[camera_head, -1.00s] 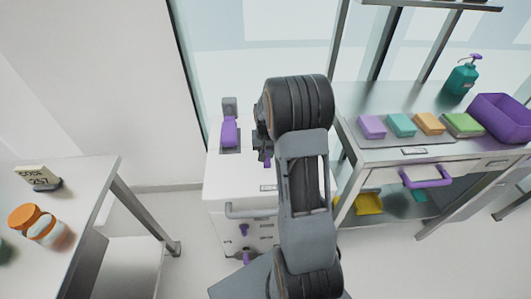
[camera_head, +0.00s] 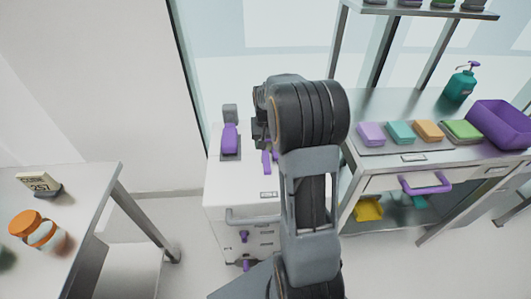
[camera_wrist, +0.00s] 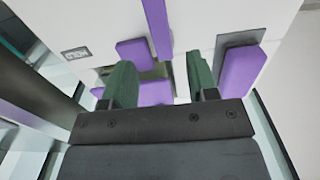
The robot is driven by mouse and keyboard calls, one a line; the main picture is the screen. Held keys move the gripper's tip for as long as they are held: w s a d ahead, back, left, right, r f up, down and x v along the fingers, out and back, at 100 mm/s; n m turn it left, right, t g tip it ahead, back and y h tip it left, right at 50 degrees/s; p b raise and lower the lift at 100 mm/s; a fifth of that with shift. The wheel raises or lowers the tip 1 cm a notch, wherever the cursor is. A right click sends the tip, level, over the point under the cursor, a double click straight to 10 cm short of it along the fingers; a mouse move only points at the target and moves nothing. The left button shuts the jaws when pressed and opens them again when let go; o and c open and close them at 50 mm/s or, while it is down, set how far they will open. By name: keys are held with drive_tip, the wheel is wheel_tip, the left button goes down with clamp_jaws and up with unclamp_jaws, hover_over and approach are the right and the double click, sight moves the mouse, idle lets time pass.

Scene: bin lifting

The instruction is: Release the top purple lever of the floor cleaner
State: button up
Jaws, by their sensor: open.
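The floor cleaner (camera_head: 222,180) is a white box unit with a grey front handle and purple parts on top and front. On its top, a purple lever (camera_head: 230,138) stands on a grey plate at the left, and another purple piece (camera_head: 267,162) shows beside my arm. My gripper (camera_wrist: 160,80) is open, its two green-padded fingers apart above the top. In the wrist view, a long purple bar (camera_wrist: 157,28) runs toward the space between the fingers, with purple blocks beside it. Contact cannot be told. In the head view my wrist hides most of the gripper.
A metal bench (camera_head: 380,165) at right carries coloured blocks, a purple bin (camera_head: 500,125) and a teal pump bottle (camera_head: 461,82). A table (camera_head: 85,185) at left holds orange-capped jars and a code card (camera_head: 40,184). Bare floor lies between table and cleaner.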

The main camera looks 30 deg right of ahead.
drive_tip(key=shift+r, duration=2.75)
drive_tip(key=shift+w, duration=0.1)
drive_tip(key=s+a+r+n+t+p, duration=0.1)
drive_tip(key=s+a+r+n+p, duration=0.1)
drive_tip(key=s+a, duration=0.6)
drive_tip(key=s+a+r+n+t+p, duration=0.2)
drive_tip(key=s+a+r+n+p, duration=0.1)
drive_tip(key=s+a+r, duration=0.3)
drive_tip(key=s+a+p, duration=0.1)
drive_tip(key=s+a, duration=0.1)
drive_tip(key=s, duration=0.1)
drive_tip(key=shift+a+r+n+t, duration=0.2)
drive_tip(key=shift+r+n+t, duration=0.05)
drive_tip(key=shift+n+t, duration=0.05)
